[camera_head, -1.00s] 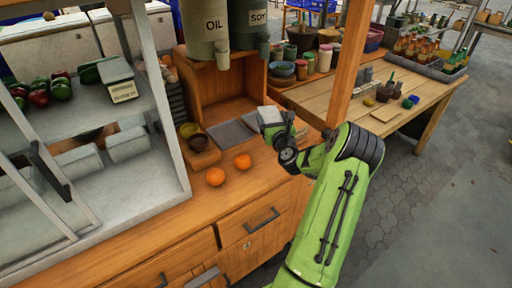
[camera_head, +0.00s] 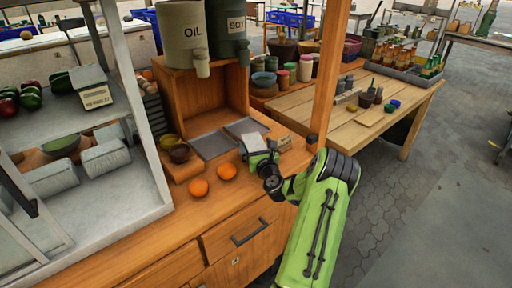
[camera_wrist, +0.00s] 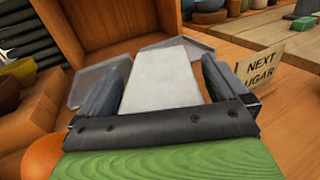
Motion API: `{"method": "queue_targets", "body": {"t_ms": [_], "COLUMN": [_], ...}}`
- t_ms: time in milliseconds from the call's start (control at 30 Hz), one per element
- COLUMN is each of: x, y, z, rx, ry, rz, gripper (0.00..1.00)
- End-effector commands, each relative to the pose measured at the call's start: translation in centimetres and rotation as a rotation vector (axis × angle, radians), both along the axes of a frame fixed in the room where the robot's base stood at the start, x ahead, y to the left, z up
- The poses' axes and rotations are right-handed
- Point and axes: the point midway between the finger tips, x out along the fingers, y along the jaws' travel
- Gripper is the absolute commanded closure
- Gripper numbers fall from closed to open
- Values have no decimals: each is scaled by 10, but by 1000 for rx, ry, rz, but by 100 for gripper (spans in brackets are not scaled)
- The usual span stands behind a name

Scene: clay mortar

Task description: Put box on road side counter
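A plain pale grey-white box (camera_head: 246,127) is between the fingers of my gripper (camera_head: 260,153). In the wrist view the box (camera_wrist: 165,75) fills the space between the two dark fingers of my gripper (camera_wrist: 163,90), which look closed on its sides. It points away from me toward the open wooden shelf. The wooden counter (camera_head: 185,229) with drawers lies beneath the gripper. I cannot tell whether the box touches the counter or hangs just above it. A lower wooden table (camera_head: 330,126) stands to the right, beyond a post.
Grey trays (camera_head: 213,145) lie before the wooden shelf (camera_head: 190,105). A small sign (camera_wrist: 262,70) stands right of the gripper. A wooden post (camera_head: 327,75) rises close to my arm.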

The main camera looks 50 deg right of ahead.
Motion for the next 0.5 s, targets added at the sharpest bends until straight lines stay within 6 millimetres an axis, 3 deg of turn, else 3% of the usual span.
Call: {"method": "queue_targets", "body": {"t_ms": [167,500], "x": [-6,-75], "y": [4,52], "z": [1,-3], "rx": [2,9], "ry": [1,-1], "rz": [1,-3], "gripper": [0,0]}}
